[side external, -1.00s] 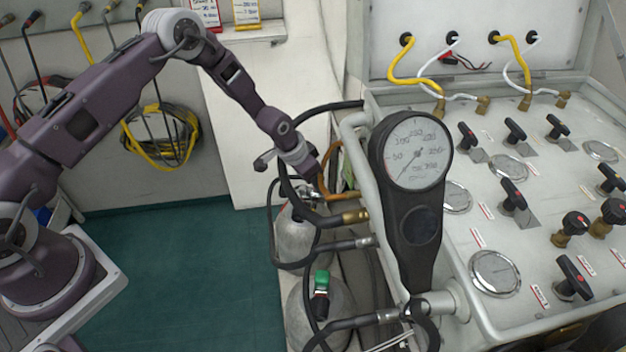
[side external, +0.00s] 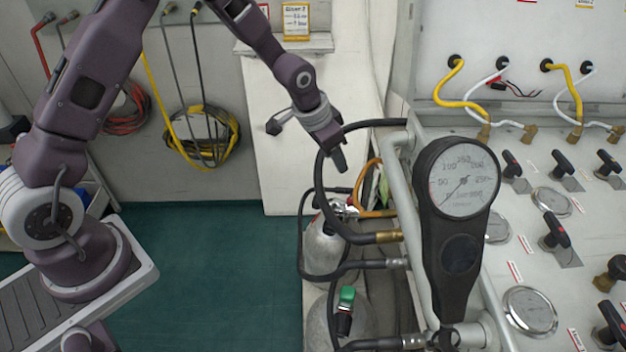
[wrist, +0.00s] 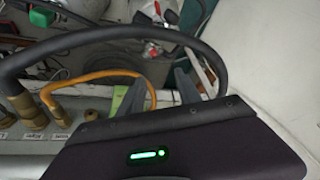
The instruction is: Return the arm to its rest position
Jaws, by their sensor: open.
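My gripper (side external: 341,160) hangs from my bent arm in the side external view, pointing down, above the grey cylinders and left of the panel's edge. Its dark fingers also show in the wrist view (wrist: 160,86), spread apart with nothing held between them. Black and orange hoses pass behind or near the fingers in the wrist view; I cannot tell how far away they are.
A large round gauge (side external: 463,181) on a black handle stands at the panel's front left. The valve panel (side external: 590,235) fills the right side. Grey cylinders (side external: 322,248) stand below my gripper with a black hose (side external: 320,185) looping beside them. The green floor (side external: 210,270) is clear.

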